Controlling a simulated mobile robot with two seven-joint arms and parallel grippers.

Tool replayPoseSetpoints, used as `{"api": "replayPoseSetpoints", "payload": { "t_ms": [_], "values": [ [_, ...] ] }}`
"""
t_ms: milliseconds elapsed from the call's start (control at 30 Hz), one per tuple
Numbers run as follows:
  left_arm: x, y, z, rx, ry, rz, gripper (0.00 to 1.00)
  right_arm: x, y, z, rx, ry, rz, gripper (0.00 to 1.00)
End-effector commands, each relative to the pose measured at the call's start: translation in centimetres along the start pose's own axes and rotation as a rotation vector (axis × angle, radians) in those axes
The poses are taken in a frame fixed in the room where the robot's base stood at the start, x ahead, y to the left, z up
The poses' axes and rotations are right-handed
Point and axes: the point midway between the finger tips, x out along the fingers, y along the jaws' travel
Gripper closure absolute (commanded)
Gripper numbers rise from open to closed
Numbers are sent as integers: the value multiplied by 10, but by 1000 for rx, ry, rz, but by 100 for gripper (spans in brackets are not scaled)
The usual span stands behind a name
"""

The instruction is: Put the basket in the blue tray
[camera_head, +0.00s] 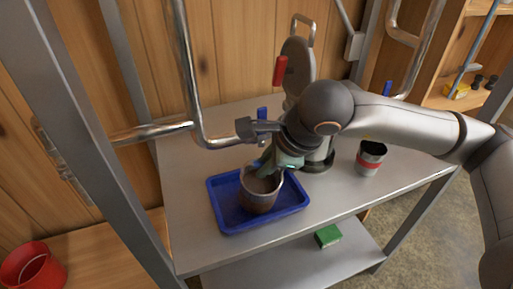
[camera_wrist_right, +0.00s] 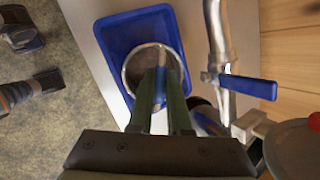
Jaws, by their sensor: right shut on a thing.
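The basket (camera_head: 258,195) is a round, brownish metal pot-like vessel with a pale rim. It stands upright within the outline of the blue tray (camera_head: 219,213) in the head view; I cannot tell if its bottom touches the tray floor. The wrist view looks down into the basket (camera_wrist_right: 132,83) over the blue tray (camera_wrist_right: 114,36). My right gripper (camera_head: 267,168) comes down at the basket's far side. Its two greenish fingers (camera_wrist_right: 160,82) are shut on a thin upright part of the basket, seemingly its handle. My left gripper is out of view.
A metal cup with a red band (camera_head: 370,157) stands right of the tray on the metal table (camera_head: 185,180). A pipe with a blue valve handle (camera_wrist_right: 248,87) is close beside the tray. A green box (camera_head: 327,236) lies on the lower shelf; a red bucket (camera_head: 32,268) is at lower left.

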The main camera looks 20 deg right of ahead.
Motion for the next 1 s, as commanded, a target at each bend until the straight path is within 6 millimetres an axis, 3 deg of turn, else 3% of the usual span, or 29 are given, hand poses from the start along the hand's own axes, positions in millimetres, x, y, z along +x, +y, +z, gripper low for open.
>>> {"api": "replayPoseSetpoints", "payload": {
  "t_ms": [667,800,1000],
  "values": [
    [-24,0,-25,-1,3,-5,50,8,-41,17,49,98,245,100],
    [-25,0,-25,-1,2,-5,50,22,-33,10,48,99,247,100],
    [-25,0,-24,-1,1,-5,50,24,-33,10,48,97,243,100]
  ]
}}
